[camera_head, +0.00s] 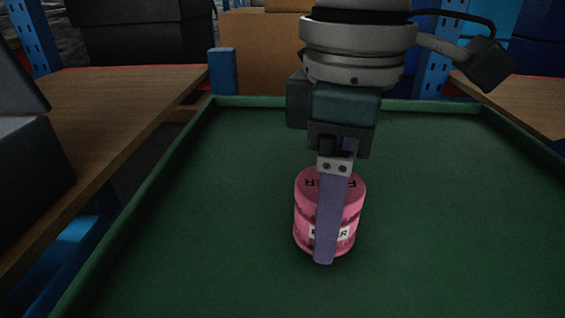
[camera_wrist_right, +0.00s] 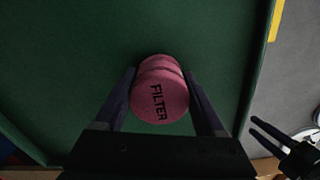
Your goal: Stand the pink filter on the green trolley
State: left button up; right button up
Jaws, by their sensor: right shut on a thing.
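The pink filter (camera_head: 302,215) is a short ribbed cylinder with dark lettering on its top and a white label on its side. It is upright over the middle of the green trolley (camera_head: 230,215). Its base is at or very near the trolley's surface; I cannot tell if it touches. My right gripper (camera_head: 326,255) comes from above and is shut on the filter, one finger hiding part of its front. In the right wrist view the filter (camera_wrist_right: 160,98) sits between both fingers. My left gripper (camera_wrist_right: 252,126) shows at the lower right there, its fingers apart and empty.
Raised green rims edge the trolley, whose surface around the filter is clear. Wooden shelves (camera_head: 120,95) on blue posts flank it. A cardboard box (camera_head: 262,55) stands behind. In the right wrist view, grey floor (camera_wrist_right: 295,75) lies beyond the rim.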

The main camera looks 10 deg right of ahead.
jog(key=shift+f, duration=0.3)
jog(key=o, duration=1.3)
jog(key=shift+r, duration=0.4)
notch_tip(320, 180, up, 11)
jog(key=p, duration=0.3)
jog(key=shift+r, duration=0.3)
